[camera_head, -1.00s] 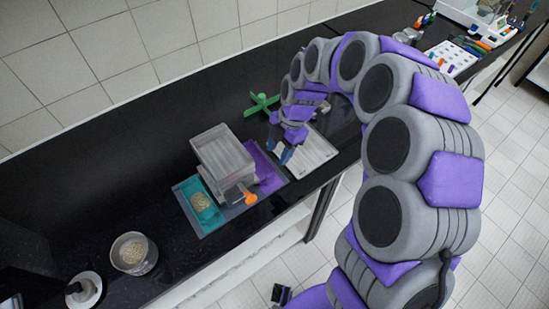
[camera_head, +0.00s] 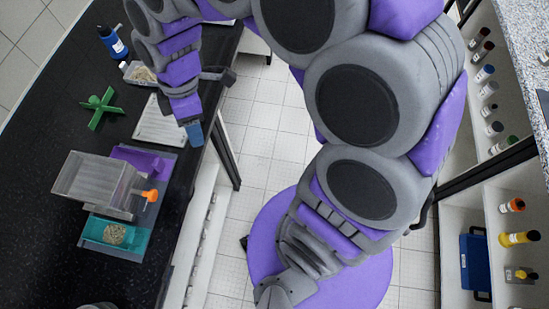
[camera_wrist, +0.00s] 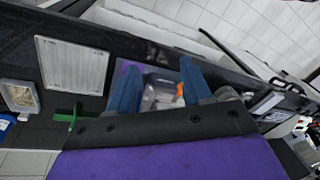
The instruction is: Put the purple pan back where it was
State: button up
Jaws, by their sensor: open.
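The purple pan (camera_head: 145,161) sits on the grey base of the sieve shaker, beside its clear box (camera_head: 94,184). The box partly covers it. A teal pan (camera_head: 128,238) holding pale grains sits on the other side of the base. My gripper (camera_head: 194,134) is over the counter's front edge, beside the white panel and apart from the purple pan. In the wrist view, my gripper's blue fingers (camera_wrist: 158,66) are spread with nothing held. The clear box (camera_wrist: 161,92) shows between them, and a bit of purple, likely the pan, shows by the left finger.
A white panel (camera_head: 160,122) lies flat on the black counter, with a green cross-shaped object (camera_head: 102,107) behind it. A clear tray of grains (camera_head: 139,74) and a blue bottle (camera_head: 113,41) stand farther back. An orange knob (camera_head: 150,195) sticks out from the shaker.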

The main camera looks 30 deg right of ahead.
jog(key=s+d+m, duration=0.6)
jog(key=s+m, duration=0.2)
jog(key=s, duration=0.1)
jog(key=s+d+r+m+h, duration=0.1)
jog(key=s+d+m, duration=0.5)
jog(key=s+m, duration=0.2)
jog(key=shift+s+m+h, duration=0.3)
jog(key=shift+s, duration=0.05)
jog(key=shift+c, duration=0.6)
jog(key=shift+a, duration=0.1)
